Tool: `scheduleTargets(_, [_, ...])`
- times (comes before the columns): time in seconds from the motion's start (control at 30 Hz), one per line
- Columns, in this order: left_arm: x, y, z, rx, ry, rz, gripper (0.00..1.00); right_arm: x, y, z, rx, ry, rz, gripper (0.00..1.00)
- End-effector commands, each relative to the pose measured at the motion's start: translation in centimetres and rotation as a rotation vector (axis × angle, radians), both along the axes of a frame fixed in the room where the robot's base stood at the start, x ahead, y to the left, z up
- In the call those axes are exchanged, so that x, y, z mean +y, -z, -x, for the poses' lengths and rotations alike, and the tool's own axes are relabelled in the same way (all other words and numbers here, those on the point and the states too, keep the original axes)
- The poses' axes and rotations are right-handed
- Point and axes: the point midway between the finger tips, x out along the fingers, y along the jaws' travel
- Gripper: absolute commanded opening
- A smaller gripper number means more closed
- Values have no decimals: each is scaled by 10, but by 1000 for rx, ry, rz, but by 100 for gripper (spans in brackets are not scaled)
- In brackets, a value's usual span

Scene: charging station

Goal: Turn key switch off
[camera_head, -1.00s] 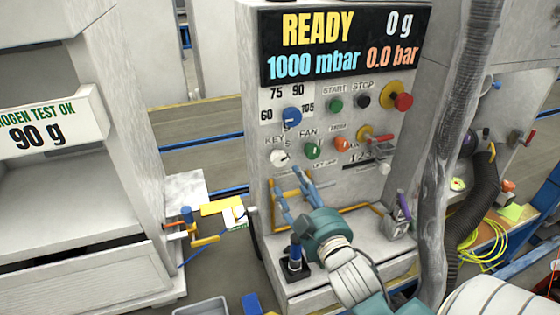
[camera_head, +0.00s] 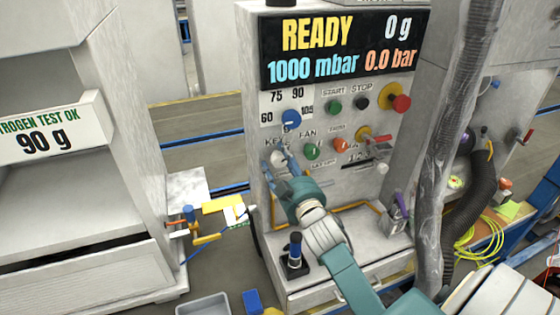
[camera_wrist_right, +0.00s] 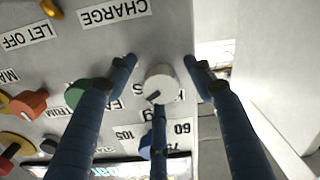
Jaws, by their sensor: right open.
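The key switch (camera_wrist_right: 158,80), a white round knob with a dark mark on its face, sits on the grey control panel (camera_head: 360,195) below the blue dial. A third finger shows below the knob. My left gripper is not in view.
The blue dial (camera_head: 291,118) is just above and the green FAN knob (camera_head: 311,151) just right of the key switch. A red-orange knob (camera_head: 340,145) and red stop button (camera_head: 401,103) are further right. A yellow rail (camera_head: 350,205) crosses below.

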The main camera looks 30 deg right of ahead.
Motion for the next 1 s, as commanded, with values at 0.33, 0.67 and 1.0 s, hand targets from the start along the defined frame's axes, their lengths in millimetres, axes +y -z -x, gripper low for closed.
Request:
scheduleTargets(0.33, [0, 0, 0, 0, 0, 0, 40, 0, 1, 0, 1, -1, 0, 8])
scheduleTargets(0.67, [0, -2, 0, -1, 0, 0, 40, 0, 2, 1, 14, 0, 30, 8])
scheduleTargets(1.0, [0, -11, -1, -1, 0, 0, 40, -1, 3, 1, 68, 0, 234, 8])
